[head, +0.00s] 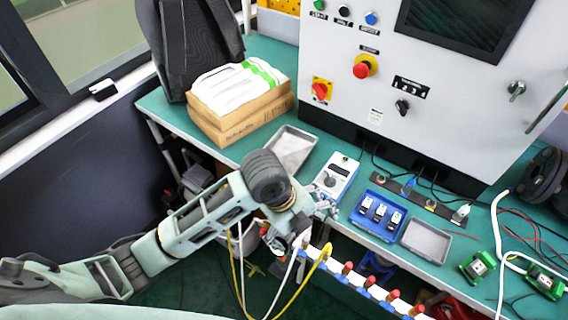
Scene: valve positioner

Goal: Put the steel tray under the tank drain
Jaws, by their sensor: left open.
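A shallow grey steel tray (292,147) lies on the green bench, just right of the cardboard boxes. A second, similar grey metal tray (427,240) lies farther right, beside a blue bin. I cannot tell which one the task means. My left gripper (326,207) is open over the bench's front edge, below the white meter and between the two trays, apart from both as far as I can see. My left arm passes in front of the bench near the first tray. I cannot pick out a tank or its drain. My right gripper is out of view.
A white meter (335,178) and a blue bin of small modules (377,215) stand between the trays. A white rail with red-tipped fittings (368,283) and yellow and white hoses are in front. Cardboard boxes (240,115) and a control cabinet (440,95) stand behind.

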